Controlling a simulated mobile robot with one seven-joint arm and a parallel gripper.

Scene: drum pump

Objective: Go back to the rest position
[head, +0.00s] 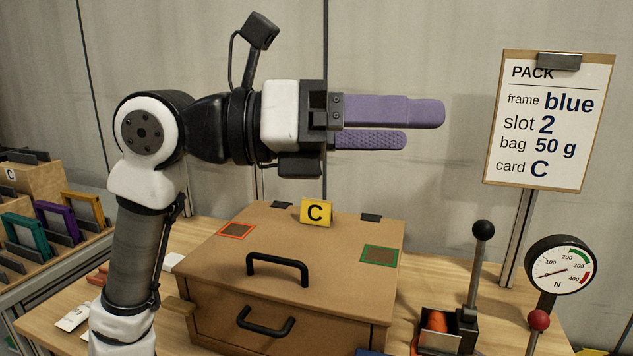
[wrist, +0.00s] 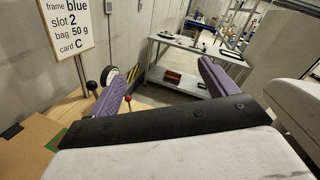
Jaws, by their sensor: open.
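My gripper (head: 420,127) is raised above the brown box in the head view, pointing right. Its two purple fingers are apart with nothing between them. The fingers also show in the wrist view (wrist: 165,92), spread wide and empty. The brown box (head: 350,297) stands on the table below, with its lid down. It has a black handle on the lid and another on the front.
A sign (head: 548,120) reading blue, 2, 50 g, C stands at right. A black-knobbed lever (head: 482,232) and a round gauge (head: 560,265) stand right of the box. A rack of coloured frames (head: 58,222) is at left. Space around the raised fingers is clear.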

